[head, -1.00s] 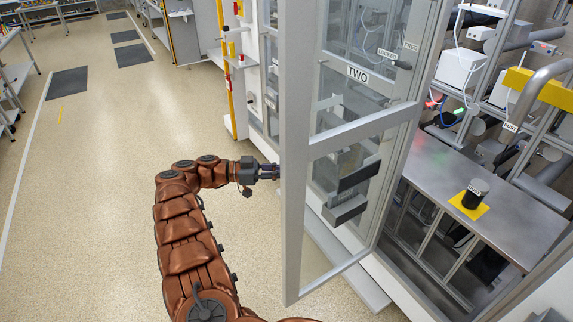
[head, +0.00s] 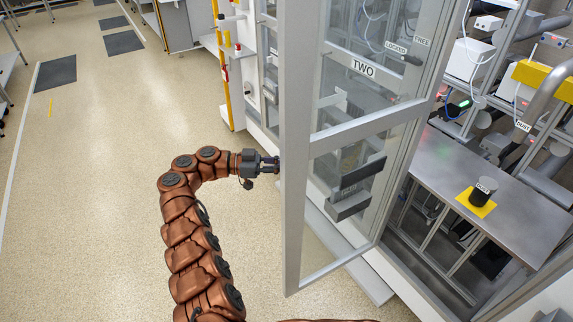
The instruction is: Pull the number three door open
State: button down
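No door marked THREE can be read in view. A glazed, grey-framed door labelled TWO (head: 362,68) stands swung open in the middle. Its label reads LOCKED and FREE beside a dark latch knob (head: 411,60). A dark block handle (head: 352,190) shows low on the door. My gripper (head: 275,164) is at the left edge of this door's frame, at mid height. The frame hides its fingertips, so I cannot tell whether they touch anything or how far apart they are.
Right of the door is an open bay with a metal worktop (head: 480,190), a black cylinder (head: 483,190) on a yellow square, and pipes. More cabinet front with yellow posts (head: 222,75) runs back beyond the door. The speckled floor (head: 90,200) at left is clear.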

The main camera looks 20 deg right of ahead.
jog(key=shift+a, duration=0.15)
jog(key=c, duration=1.6)
grip_release()
jog(key=shift+s+d+f, duration=0.2)
jog(key=shift+d+f, duration=0.15)
jog(key=shift+d, duration=0.05)
jog(key=shift+o, duration=1)
jog(key=shift+a+r, duration=0.15)
jog(key=shift+o, duration=1.1)
